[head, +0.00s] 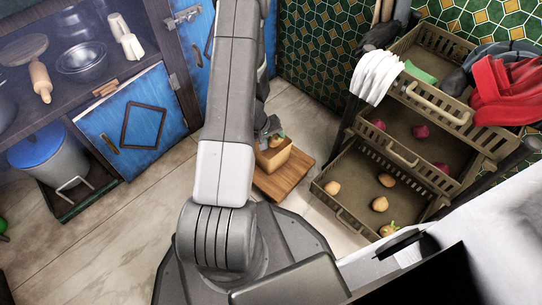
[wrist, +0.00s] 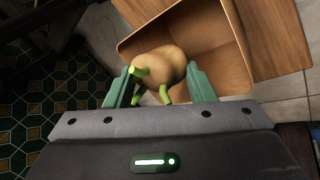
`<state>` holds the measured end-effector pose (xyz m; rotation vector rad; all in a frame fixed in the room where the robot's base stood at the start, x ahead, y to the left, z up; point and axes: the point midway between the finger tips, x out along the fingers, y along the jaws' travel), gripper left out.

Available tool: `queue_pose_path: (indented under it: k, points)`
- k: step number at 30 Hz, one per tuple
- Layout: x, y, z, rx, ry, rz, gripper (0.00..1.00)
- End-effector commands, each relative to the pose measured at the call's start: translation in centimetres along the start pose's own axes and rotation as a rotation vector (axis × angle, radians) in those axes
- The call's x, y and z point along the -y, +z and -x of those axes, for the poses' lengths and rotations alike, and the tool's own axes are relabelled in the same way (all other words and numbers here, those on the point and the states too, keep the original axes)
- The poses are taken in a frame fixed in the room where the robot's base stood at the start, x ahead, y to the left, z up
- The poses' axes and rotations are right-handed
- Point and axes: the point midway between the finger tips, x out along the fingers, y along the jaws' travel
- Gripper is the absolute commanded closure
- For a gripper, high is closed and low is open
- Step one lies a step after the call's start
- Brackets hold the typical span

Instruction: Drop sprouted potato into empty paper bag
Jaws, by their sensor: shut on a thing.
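A tan potato with green sprouts (wrist: 160,66) is between the two green fingers of my gripper (wrist: 163,86) in the wrist view. My gripper is shut on it. Behind the potato is the open, brown, box-like paper bag (wrist: 245,50). The potato appears over the bag's opening, and the visible part of the inside looks empty. In the head view, my gripper (head: 273,131) and the small potato (head: 277,141) are at the top of the bag (head: 271,160). My arm hides part of this area. The exact height of the potato above the rim is hard to tell.
The bag stands on a wooden board (head: 290,174) on the floor. At right, a tiered crate rack holds several potatoes (head: 379,204) in its lowest crate (head: 345,213), one with green sprouts (head: 388,230). Red onions (head: 421,131) lie above. A blue cabinet door (head: 135,120) hangs open at left.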

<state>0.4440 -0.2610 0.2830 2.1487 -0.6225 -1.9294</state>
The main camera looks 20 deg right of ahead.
Motion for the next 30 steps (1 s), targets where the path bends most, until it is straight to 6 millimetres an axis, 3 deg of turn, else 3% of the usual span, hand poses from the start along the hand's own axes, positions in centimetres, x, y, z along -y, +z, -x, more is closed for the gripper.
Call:
queue_pose_path:
  k: [8, 9, 12, 23, 30]
  points:
    - [0.0, 0.0, 0.0, 0.000, 0.000, 0.000, 0.74]
    - [0.0, 0.0, 0.0, 0.000, 0.000, 0.000, 0.43]
    - [0.0, 0.0, 0.0, 0.000, 0.000, 0.000, 0.25]
    - [0.0, 0.0, 0.5, 0.000, 0.000, 0.001, 0.25]
    - [-0.2, -0.1, 4.1, 0.000, 0.000, 0.002, 0.25]
